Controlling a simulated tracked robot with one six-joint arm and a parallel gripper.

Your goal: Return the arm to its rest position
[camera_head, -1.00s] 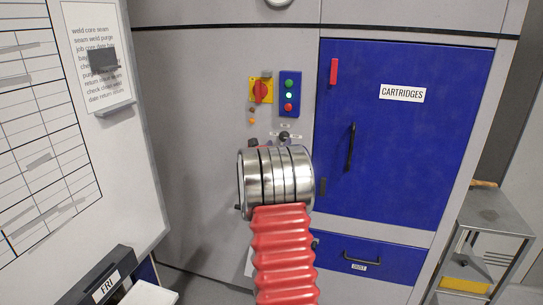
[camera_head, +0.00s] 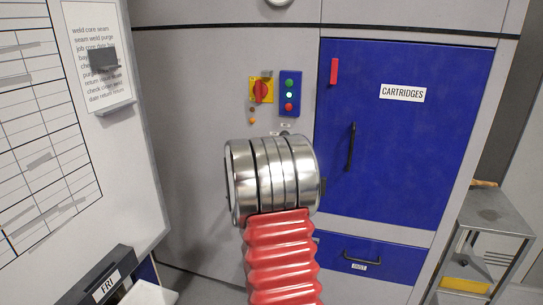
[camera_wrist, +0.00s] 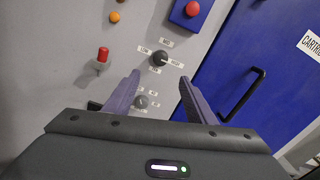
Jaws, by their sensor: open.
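My gripper (camera_wrist: 158,95) shows in the wrist view with its two dark fingers apart and nothing between them. Beyond the fingertips is the grey panel with a black rotary knob (camera_wrist: 159,59). A smaller grey knob (camera_wrist: 141,101) shows lower, between the fingers. A red-tipped lever (camera_wrist: 102,56) is to the left. In the head view my arm, with its red bellows and silver wrist rings, stands in front of the panel and hides the gripper fingers and most of the knobs.
The blue cartridges door (camera_head: 400,130) with its black handle (camera_head: 350,147) is right of the panel. A button box (camera_head: 290,93) and a red switch on a yellow plate (camera_head: 261,90) sit above my arm. A metal side table (camera_head: 492,213) is at right, a whiteboard (camera_head: 90,185) at left.

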